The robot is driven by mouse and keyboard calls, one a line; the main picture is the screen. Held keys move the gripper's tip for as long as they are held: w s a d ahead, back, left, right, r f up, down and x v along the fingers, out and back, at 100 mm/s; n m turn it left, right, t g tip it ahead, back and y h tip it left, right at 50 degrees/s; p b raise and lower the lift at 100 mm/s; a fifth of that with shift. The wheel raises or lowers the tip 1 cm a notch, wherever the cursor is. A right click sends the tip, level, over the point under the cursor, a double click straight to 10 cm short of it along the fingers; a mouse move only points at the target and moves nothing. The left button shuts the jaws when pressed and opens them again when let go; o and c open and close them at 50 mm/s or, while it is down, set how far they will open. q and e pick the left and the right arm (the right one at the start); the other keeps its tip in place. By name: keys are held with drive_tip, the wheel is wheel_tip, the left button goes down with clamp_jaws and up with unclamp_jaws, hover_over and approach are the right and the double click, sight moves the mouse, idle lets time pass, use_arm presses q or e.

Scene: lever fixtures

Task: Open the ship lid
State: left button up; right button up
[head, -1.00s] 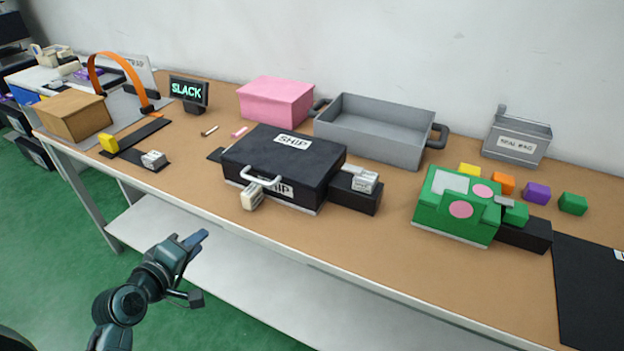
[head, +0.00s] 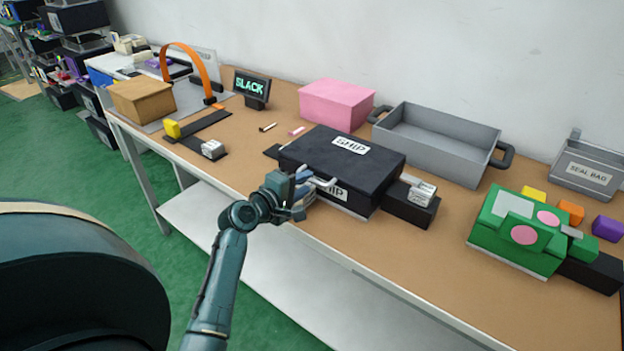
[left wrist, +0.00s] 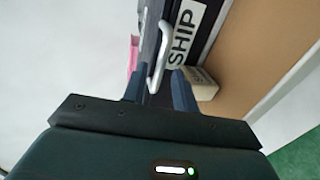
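The ship box (head: 310,155) is a black box with a SHIP label (head: 351,145) on its lid and another on its front. Its lid looks closed. A light grey handle (head: 322,183) sticks out from the front; it also shows in the left wrist view (left wrist: 159,55). My left gripper (head: 305,186) is at the front of the box, by the handle. In the left wrist view my left gripper (left wrist: 160,92) has its two fingers apart, with the handle's end in line between them. I cannot tell whether they touch it. My right gripper is out of view.
A pink box (head: 337,103) and a grey tray (head: 440,140) stand behind the ship box. A green box (head: 515,230) stands to the right. A small pale block (left wrist: 203,83) shows beside the right finger. The table front edge (head: 400,292) runs below.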

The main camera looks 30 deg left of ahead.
sight(310, 180)
use_arm(q)
drive_tip(key=shift+x, duration=1.85)
drive_tip(key=shift+c, duration=0.5)
clamp_jaws()
